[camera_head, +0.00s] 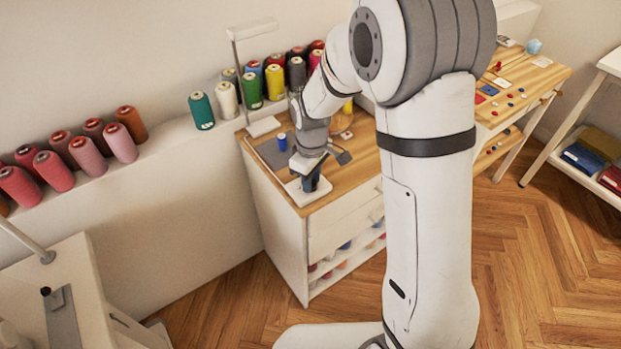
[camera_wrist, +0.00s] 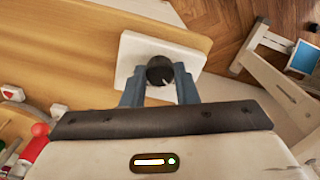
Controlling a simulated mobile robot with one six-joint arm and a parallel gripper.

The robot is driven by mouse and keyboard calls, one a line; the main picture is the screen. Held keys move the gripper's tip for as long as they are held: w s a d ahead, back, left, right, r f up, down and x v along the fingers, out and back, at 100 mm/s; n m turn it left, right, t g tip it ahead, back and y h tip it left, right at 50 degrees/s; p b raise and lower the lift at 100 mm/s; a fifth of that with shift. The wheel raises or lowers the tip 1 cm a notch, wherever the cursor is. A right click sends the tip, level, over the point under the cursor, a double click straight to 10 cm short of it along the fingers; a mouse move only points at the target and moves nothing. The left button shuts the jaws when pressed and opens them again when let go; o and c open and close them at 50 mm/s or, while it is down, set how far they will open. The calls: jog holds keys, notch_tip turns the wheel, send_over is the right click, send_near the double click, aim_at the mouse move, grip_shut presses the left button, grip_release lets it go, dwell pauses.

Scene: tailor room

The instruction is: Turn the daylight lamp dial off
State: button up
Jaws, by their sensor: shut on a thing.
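The dial (camera_wrist: 160,68) is a dark round knob with a light mark, on a square white plate (camera_wrist: 133,48) in the wrist view. My gripper (camera_wrist: 159,84) has its two blue fingers on either side of the dial, shut on it. In the head view my gripper (camera_head: 311,180) points down over the same white plate (camera_head: 304,199) at the front corner of a wooden-topped cabinet; it hides the dial there.
A blue spool (camera_head: 282,142) stands on a grey mat (camera_head: 270,153) on the cabinet top (camera_head: 343,172). Several thread cones line the wall ledge (camera_head: 170,150). A second wooden table (camera_head: 545,77) with small items is at the right. The floor (camera_head: 535,255) there is clear.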

jog(key=o, duration=1)
notch_tip(320, 180, up, 8)
jog(key=shift+f, duration=0.2)
jog(key=shift+r, duration=0.1)
